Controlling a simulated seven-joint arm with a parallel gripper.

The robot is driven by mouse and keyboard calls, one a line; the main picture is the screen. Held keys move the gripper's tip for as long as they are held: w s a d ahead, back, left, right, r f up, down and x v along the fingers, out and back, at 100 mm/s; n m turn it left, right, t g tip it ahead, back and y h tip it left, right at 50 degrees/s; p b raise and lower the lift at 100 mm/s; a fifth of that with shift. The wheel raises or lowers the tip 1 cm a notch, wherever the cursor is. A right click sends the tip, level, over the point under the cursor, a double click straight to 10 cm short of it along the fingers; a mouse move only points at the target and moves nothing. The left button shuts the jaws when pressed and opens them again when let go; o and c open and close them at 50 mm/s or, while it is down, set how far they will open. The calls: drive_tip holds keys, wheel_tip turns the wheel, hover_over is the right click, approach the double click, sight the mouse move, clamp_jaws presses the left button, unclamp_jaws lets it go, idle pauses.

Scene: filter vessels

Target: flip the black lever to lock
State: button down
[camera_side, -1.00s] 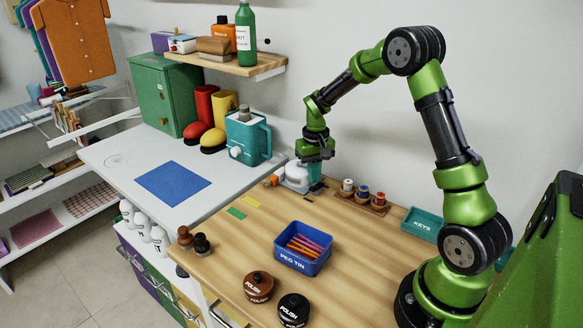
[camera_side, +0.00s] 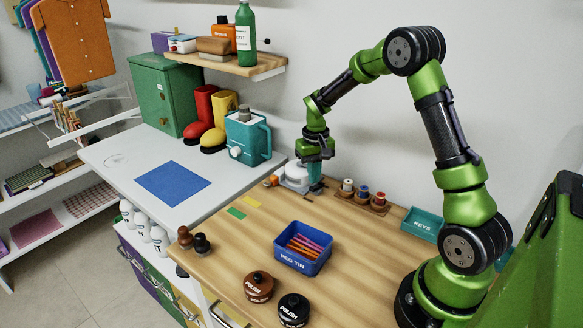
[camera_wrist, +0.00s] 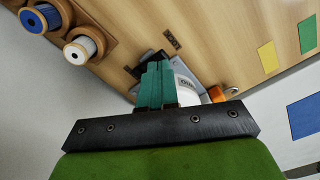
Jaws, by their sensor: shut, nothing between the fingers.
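A white filter vessel (camera_side: 295,174) on a grey base stands at the back of the wooden bench, with an orange part (camera_side: 273,180) on its left. My gripper (camera_side: 316,186) is beside it on the right, low over the bench. In the wrist view my gripper's teal fingers (camera_wrist: 155,80) are shut together with nothing between them. The white vessel (camera_wrist: 186,84) is partly hidden behind them, and the orange part (camera_wrist: 217,94) shows to the right. A black piece (camera_wrist: 151,57), probably the lever, shows just beyond the fingertips. Whether they touch it I cannot tell.
A wooden rack of thread spools (camera_side: 362,197) stands just right of my gripper. A blue peg tin (camera_side: 302,249) and polish tins (camera_side: 258,287) are nearer the front. A teal jug (camera_side: 248,138) stands behind left. The bench between is mostly clear.

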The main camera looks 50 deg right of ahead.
sight(313, 187)
drive_tip(key=shift+f, duration=1.25)
idle(0.8)
drive_tip(key=shift+r, duration=3.55)
drive_tip(key=s+a+r+n+t+y, duration=0.1)
drive_tip(key=s+a+r+t, duration=0.2)
drive_tip(key=s+a+r, duration=0.4)
drive_tip(key=s+a+r+t+y, duration=0.1)
drive_tip(key=s+a+r+t, duration=0.3)
drive_tip(key=s+a+r, duration=0.3)
drive_tip(key=s+a, duration=0.3)
drive_tip(key=a, duration=0.3)
drive_tip(key=shift+s+r+n, duration=0.3)
drive_tip(key=shift+r+n, duration=0.05)
drive_tip(key=shift+n, duration=0.05)
